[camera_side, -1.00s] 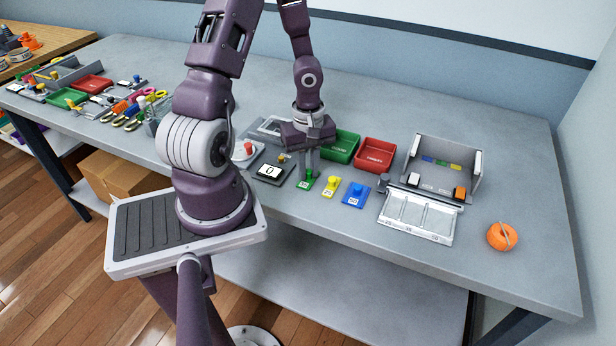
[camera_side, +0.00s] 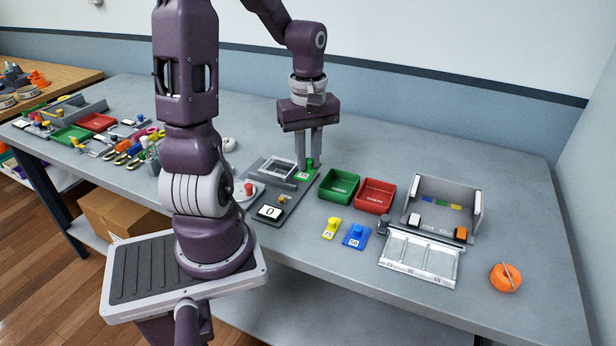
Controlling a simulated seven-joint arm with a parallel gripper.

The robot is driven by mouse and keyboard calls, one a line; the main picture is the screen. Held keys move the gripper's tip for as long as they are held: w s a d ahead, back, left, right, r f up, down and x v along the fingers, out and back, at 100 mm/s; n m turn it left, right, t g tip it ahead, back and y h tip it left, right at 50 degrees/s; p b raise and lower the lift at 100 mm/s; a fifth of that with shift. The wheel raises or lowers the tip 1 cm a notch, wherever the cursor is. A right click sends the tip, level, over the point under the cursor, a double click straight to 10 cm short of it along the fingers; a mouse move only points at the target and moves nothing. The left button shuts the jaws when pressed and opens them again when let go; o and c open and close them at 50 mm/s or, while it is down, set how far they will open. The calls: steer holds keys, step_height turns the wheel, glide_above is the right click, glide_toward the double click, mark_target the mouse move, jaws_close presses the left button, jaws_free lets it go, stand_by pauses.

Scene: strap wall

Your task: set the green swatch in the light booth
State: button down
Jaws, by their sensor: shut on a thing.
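The green swatch (camera_side: 304,174) is a small flat green tile with a white label and a green knob. My gripper (camera_side: 309,164) is shut on the swatch's knob. The swatch is over or beside the right edge of a low grey unit with a pale window (camera_side: 277,169); whether it touches anything is unclear. An open grey walled box (camera_side: 474,211), which looks like the light booth, stands at the right. It has blue, green and yellow patches on its back wall. The gap between it and the swatch holds two bins.
Green (camera_side: 337,187) and red (camera_side: 374,195) bins stand right of my gripper. Yellow (camera_side: 330,229) and blue (camera_side: 356,236) knobbed tiles lie in front. A display reading 0 (camera_side: 269,212), a clear-windowed tray (camera_side: 419,260) and an orange ball (camera_side: 506,278) are nearby. The back strip is clear.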

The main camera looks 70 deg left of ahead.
steer(key=w+n, duration=0.2)
steer(key=w, duration=2.1)
steer(key=w+d+m, duration=0.2)
steer(key=w+d, duration=0.7)
steer(key=d, duration=0.2)
steer(key=shift+s+a+f, duration=0.1)
steer(key=shift+a+f, duration=0.05)
steer(key=shift+f, duration=2.1)
steer(key=shift+s+a+f, duration=0.1)
steer(key=shift+a+f, duration=0.1)
steer(key=shift+f, duration=2)
steer(key=shift+s+a+f, duration=0.1)
steer(key=shift+a+f, duration=0.05)
steer(key=shift+f, duration=2.1)
steer(key=shift+f, duration=0.2)
steer(key=c, duration=0.9)
jaws_free()
